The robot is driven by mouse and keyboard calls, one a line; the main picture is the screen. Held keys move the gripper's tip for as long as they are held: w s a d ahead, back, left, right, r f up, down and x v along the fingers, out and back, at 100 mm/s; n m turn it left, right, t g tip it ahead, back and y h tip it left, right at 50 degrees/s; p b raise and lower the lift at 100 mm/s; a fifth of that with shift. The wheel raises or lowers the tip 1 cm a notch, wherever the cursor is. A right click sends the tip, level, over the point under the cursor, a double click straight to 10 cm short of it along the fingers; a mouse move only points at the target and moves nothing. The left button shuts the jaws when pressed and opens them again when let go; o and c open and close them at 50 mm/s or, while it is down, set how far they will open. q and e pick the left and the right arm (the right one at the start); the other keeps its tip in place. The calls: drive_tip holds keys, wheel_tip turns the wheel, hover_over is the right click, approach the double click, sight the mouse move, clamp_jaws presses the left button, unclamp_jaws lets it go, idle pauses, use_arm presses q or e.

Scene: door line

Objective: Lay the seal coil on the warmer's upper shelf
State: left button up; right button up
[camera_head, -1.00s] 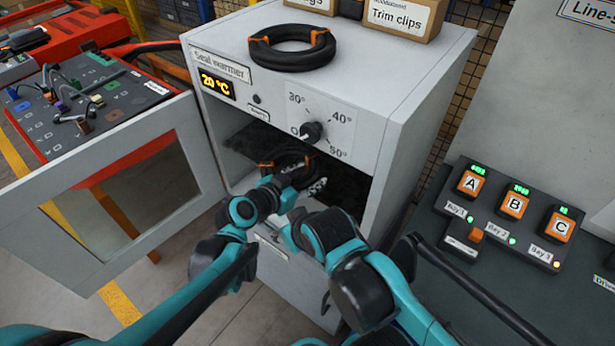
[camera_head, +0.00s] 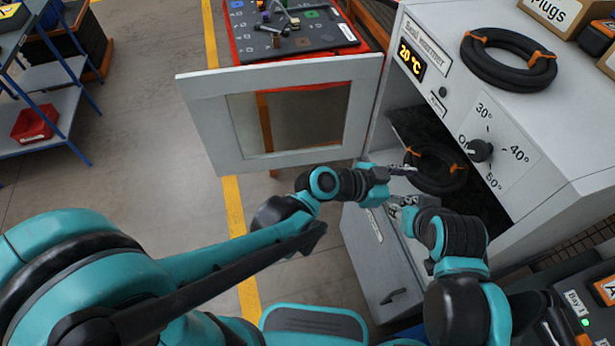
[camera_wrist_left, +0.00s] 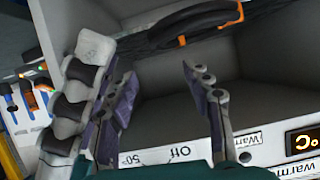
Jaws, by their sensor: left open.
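A black coil with orange ties (camera_head: 437,172) sits in the warmer's (camera_head: 545,150) open compartment, on a dark shelf (camera_head: 488,213) near the front edge. I cannot tell for certain which shelf it is. My left gripper (camera_head: 402,170) is at the opening, its fingers just left of the coil. In the left wrist view its fingers (camera_wrist_left: 158,82) are spread and empty, and the coil with an orange tie (camera_wrist_left: 185,38) lies beyond them. My right gripper (camera_head: 398,203) is low at the opening, below the left one; its finger gap is unclear.
The warmer's door (camera_head: 285,115) stands wide open to the left. A second black coil (camera_head: 508,60) lies on the warmer's top near a Plugs box (camera_head: 555,14). The dial (camera_head: 480,150) is at Off. Open floor lies left; a blue rack (camera_head: 45,80) stands beyond it.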

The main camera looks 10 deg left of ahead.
use_arm(q)
drive_tip(key=s+a+n+y, duration=0.2)
drive_tip(key=a+n+y, duration=0.2)
drive_tip(key=a, duration=0.8)
drive_tip(key=s+a+f+n+t+y, duration=0.1)
drive_tip(key=a+n+y, duration=0.3)
drive_tip(key=a, duration=0.8)
drive_tip(key=s+a+f+n+y, duration=0.1)
drive_tip(key=a+n+y, duration=0.3)
drive_tip(key=a, duration=0.8)
drive_tip(key=shift+s+a+f+n+t, duration=0.15)
drive_tip(key=shift+s+f+n+t, duration=0.2)
drive_tip(key=shift+s+n, duration=0.65)
drive_tip(key=shift+w+r, duration=0.1)
